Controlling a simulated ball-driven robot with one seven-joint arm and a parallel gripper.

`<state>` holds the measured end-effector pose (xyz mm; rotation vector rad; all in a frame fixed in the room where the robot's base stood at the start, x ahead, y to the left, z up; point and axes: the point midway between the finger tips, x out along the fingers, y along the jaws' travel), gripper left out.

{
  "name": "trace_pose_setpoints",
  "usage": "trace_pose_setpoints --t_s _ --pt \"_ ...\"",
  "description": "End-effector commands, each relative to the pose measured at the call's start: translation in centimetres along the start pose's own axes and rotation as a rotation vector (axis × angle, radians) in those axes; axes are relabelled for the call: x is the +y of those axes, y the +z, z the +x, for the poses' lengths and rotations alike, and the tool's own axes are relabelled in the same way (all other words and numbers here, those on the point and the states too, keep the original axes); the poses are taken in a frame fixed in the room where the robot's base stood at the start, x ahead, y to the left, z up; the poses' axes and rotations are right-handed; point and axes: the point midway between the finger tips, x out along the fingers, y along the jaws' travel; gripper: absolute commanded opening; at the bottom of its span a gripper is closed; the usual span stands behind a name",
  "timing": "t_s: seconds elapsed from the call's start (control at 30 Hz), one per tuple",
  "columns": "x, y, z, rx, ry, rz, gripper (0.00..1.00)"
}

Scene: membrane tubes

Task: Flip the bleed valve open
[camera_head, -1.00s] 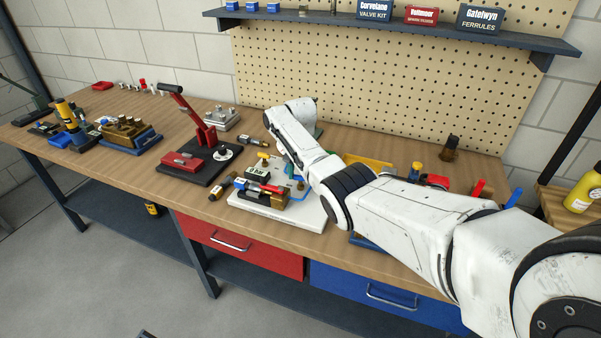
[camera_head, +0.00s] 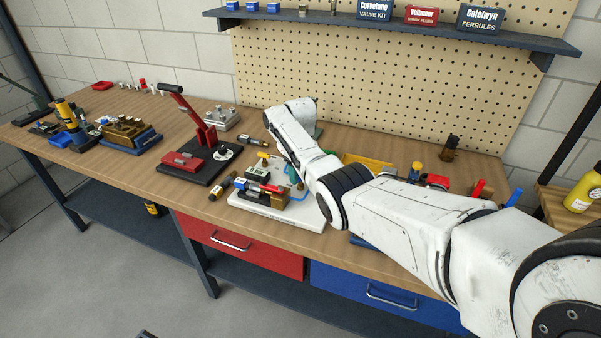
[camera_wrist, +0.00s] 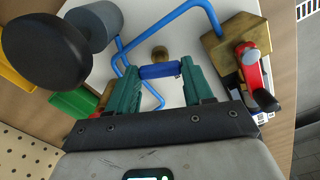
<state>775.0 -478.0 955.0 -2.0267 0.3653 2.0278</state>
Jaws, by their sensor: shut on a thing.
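In the wrist view, my gripper (camera_wrist: 160,76) has its two green fingers on either side of a small blue lever (camera_wrist: 160,71), likely the bleed valve's handle. The fingers are shut on its ends. A round brass fitting (camera_wrist: 160,53) sits just beyond the lever on the white base plate (camera_wrist: 146,24). A blue tube (camera_wrist: 160,27) bends around that fitting. In the head view the white plate (camera_head: 262,211) is on the bench, and my arm hides the blue lever and my fingertips.
In the wrist view, a brass block (camera_wrist: 226,42) with a red-handled valve (camera_wrist: 251,66) stands right of my fingers. A large black knob (camera_wrist: 46,51) stands close on the left. In the head view, a red lever press (camera_head: 203,135) stands left of the plate. Pegboard (camera_head: 370,85) rises behind.

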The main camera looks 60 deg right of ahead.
Motion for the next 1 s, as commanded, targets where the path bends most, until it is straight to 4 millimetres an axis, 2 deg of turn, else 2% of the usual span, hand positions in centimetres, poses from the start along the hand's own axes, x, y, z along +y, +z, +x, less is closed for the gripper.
trace_pose_setpoints --t_s 0.2,0.5,1.0 --pt "-0.01 0.0 -0.02 0.0 0.0 -0.186 0.21" --pt "-0.01 -0.01 -0.02 0.0 0.0 -0.367 0.21" --pt "-0.01 -0.02 -0.03 0.001 0.0 -0.452 0.21"
